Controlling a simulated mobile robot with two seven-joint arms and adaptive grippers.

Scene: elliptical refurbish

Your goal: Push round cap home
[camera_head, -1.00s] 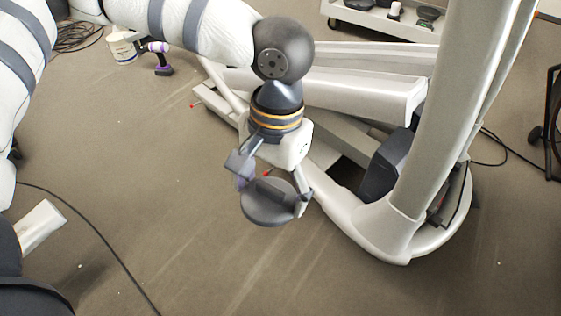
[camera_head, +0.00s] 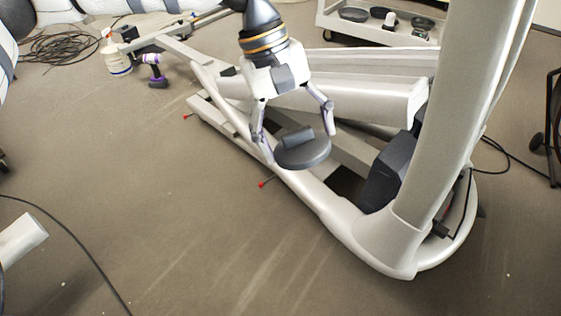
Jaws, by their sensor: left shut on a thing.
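The round cap (camera_head: 303,154) is a dark grey disc with a raised block on its top. My left gripper (camera_head: 293,137) is shut on it, with a finger on either side. The cap hangs tilted in front of the white rail of the elliptical machine (camera_head: 350,222). I cannot tell whether it touches the rail. The place where the cap fits cannot be made out. My right gripper is not in view.
A dark housing (camera_head: 388,172) and a thick white upright (camera_head: 440,120) stand to the right. A white cart (camera_head: 400,33) with dark bowls is at the back. A purple drill (camera_head: 154,72) and a white tub (camera_head: 117,60) are on the floor. The front floor is mostly clear.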

